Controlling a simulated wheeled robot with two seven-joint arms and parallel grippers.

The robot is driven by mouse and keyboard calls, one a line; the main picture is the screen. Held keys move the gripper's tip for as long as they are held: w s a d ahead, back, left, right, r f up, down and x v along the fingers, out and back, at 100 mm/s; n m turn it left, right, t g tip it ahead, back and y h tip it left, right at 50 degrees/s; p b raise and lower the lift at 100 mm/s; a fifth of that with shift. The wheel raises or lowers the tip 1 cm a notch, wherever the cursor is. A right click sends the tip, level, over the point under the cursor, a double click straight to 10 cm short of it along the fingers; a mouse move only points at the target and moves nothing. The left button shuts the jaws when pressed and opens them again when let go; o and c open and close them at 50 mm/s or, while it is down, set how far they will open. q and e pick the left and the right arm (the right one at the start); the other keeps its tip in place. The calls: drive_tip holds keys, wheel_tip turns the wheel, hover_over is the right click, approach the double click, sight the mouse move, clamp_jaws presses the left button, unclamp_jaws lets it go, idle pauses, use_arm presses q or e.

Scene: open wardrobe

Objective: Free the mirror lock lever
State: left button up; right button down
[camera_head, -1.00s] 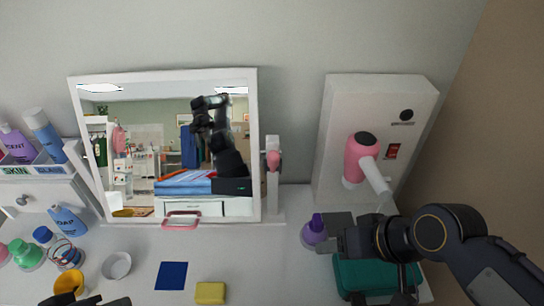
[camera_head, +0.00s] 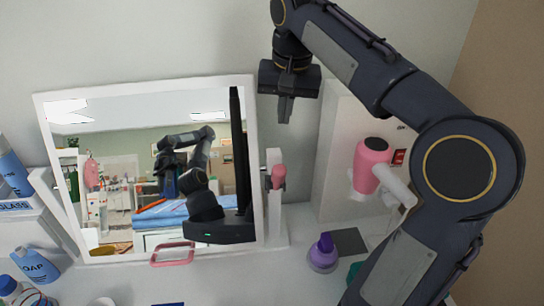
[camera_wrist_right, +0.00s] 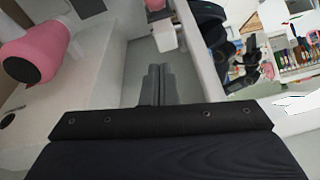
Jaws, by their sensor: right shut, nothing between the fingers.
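The white-framed mirror (camera_head: 150,88) stands tilted on the counter in the head view. The mirror lock lever, a pink knob (camera_head: 278,177), sits on a white post (camera_head: 274,215) at the mirror's right side; in the right wrist view its pink end (camera_wrist_right: 155,4) shows at the top edge. My right gripper (camera_head: 285,118) is shut and empty, pointing down above the lever, beside the mirror's upper right corner and apart from both. Its closed fingers also show in the right wrist view (camera_wrist_right: 157,78). My left gripper is not in view.
A pink hair dryer (camera_head: 372,165) hangs on a white box (camera_head: 338,120) right of the post. Blue bottles (camera_head: 35,264) stand at left.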

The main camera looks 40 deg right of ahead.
sight(278, 180)
drive_tip(key=x, duration=0.7)
drive_tip(key=shift+f+b, duration=0.35)
drive_tip(key=shift+s+a+f, duration=0.8)
drive_tip(key=shift+s+a, duration=0.1)
drive_tip(key=shift+s, duration=0.15)
drive_tip(key=shift+s+a+f, duration=0.1)
drive_tip(key=shift+s+a, duration=0.1)
drive_tip(key=shift+s, duration=0.05)
drive_tip(key=shift+f, duration=0.15)
drive_tip(key=shift+a, duration=0.1)
